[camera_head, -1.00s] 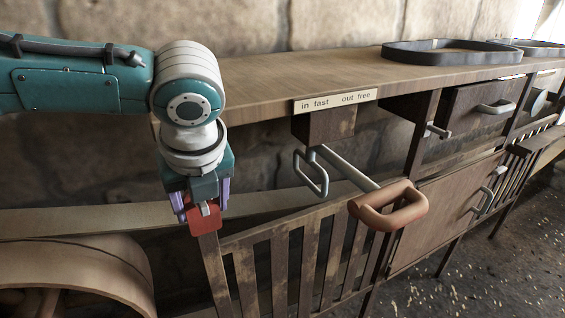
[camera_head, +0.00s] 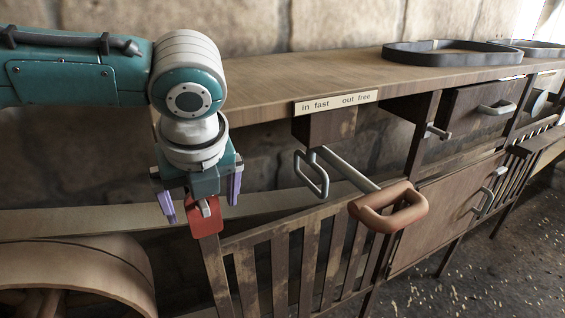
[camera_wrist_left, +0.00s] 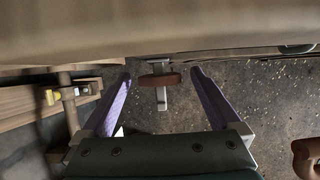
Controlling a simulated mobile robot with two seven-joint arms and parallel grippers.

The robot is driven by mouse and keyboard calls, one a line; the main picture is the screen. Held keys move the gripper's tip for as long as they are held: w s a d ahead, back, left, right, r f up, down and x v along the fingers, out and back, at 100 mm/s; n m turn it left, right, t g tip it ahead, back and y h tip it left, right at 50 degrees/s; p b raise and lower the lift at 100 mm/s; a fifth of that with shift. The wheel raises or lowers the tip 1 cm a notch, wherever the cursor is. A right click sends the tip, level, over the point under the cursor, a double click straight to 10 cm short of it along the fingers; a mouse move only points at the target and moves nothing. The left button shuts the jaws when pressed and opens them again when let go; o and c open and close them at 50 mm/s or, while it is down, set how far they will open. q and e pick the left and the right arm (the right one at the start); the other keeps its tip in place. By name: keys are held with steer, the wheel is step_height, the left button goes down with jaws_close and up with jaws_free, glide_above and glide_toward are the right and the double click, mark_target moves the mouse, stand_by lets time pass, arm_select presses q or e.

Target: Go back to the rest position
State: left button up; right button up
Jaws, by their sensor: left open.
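My left gripper (camera_head: 203,212) is open, pointing down, with its purple fingers spread to either side of a red lever grip (camera_head: 205,218). The grip sits atop a dark upright lever beside the slatted front and has a pale metal piece on it. I cannot tell from the head view whether the fingers clear it fully. In the left wrist view the open fingers (camera_wrist_left: 160,74) show a gap on both sides of the reddish-brown grip (camera_wrist_left: 172,79), which lies between the tips. My right gripper is in neither view.
An orange-brown loop handle (camera_head: 388,206) on a metal rod sticks out below the "in fast out free" label (camera_head: 336,101). A large wooden wheel (camera_head: 112,262) stands at lower left.

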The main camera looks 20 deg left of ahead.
arm_select(q)
steer(key=p+v, duration=0.2)
steer(key=v, duration=0.6)
steer(key=s+d+r+n+h+p, duration=0.1)
steer(key=s+d+n+h+p, duration=0.2)
steer(key=s+d+n, duration=0.3)
steer(key=s+d+r+n+h+p, duration=0.1)
steer(key=s+d+n+h+p, duration=0.25)
steer(key=d, duration=0.55)
steer(key=s+a+r+n+y+p, duration=0.2)
steer(key=s+a+n+p, duration=0.1)
steer(key=s+a+n, duration=0.9)
step_height(320, 180, up, 38)
steer(key=w+d+n+p, duration=0.1)
steer(key=w+n+p, duration=0.1)
steer(key=p, duration=3.6)
steer(key=shift+d+f+n+t+y, duration=0.2)
steer(key=shift+d+n+t+y, duration=0.1)
steer(key=shift+n+y, duration=0.05)
